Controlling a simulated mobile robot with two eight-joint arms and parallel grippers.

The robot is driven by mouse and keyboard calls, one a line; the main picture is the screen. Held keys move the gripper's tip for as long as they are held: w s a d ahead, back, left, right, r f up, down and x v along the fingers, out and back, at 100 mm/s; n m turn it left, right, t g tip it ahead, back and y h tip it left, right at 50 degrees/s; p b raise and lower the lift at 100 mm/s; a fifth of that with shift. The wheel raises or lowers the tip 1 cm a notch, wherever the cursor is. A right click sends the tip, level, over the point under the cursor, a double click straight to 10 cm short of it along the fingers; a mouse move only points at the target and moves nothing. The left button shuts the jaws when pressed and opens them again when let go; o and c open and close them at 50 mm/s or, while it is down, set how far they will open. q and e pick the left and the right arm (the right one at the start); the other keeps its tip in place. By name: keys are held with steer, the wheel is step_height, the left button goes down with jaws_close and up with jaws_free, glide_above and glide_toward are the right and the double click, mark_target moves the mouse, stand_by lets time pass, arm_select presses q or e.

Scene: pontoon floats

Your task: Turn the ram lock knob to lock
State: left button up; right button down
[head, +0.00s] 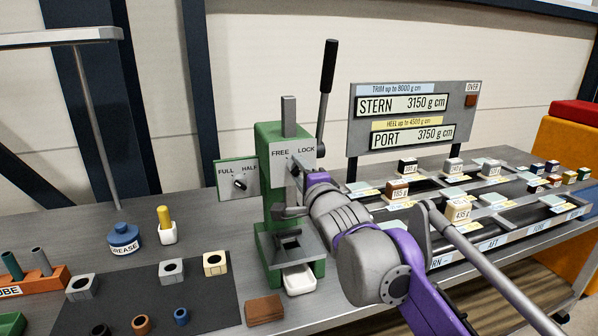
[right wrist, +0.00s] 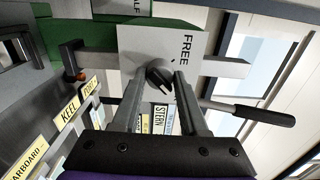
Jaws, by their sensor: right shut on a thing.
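The ram lock knob (right wrist: 159,74) is a dark round knob on a pale plate (right wrist: 140,45) on the green press (head: 268,140). The plate reads FREE and LOCK in the head view; in the right wrist view FREE shows and LOCK is hidden behind a finger. My right gripper (head: 292,172) is at the plate, its two fingers (right wrist: 160,82) shut on the knob's sides. The gripper hides the knob in the head view. The knob's exact pointing is hard to tell. My left gripper is not in view.
A black-handled lever (head: 328,68) rises behind the press. A FULL/HALF knob plate (head: 238,181) stands to its left. A white tray (head: 299,279) and a brown block (head: 264,310) lie in front. The readout board (head: 412,116) and weight racks stand right.

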steer(key=shift+c, duration=2.2)
jaws_free()
steer(key=v, duration=1)
steer(key=shift+s, duration=0.4)
steer(key=shift+d, duration=0.15)
